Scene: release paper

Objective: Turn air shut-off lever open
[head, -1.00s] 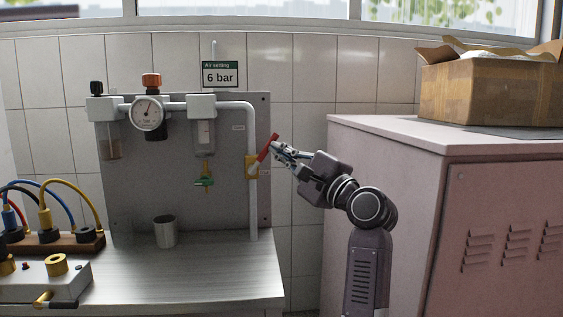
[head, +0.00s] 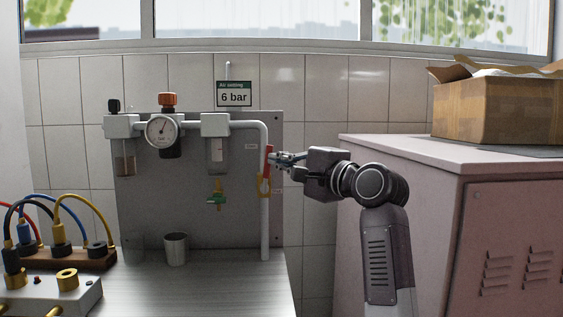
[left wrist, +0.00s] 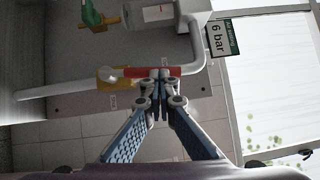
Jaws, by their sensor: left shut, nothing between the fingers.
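The red shut-off lever (head: 267,158) stands nearly upright in the head view, in line with the vertical grey air pipe (head: 265,225). Its yellow valve body (head: 264,186) sits on that pipe at the panel's right edge. In the left wrist view the red lever (left wrist: 141,71) lies along the pipe, running from the yellow valve (left wrist: 112,76). My left gripper (head: 274,159) is at the lever's right side. In the left wrist view its fingertips (left wrist: 160,76) are shut together and appear to touch the lever near its free end, with nothing between them. My right gripper is not in view.
A pressure gauge (head: 162,131) and a "6 bar" sign (head: 234,94) are left of the lever. A metal cup (head: 175,248) stands on the bench. A pinkish cabinet (head: 400,152) with a cardboard box (head: 500,108) is at the right, close to my arm.

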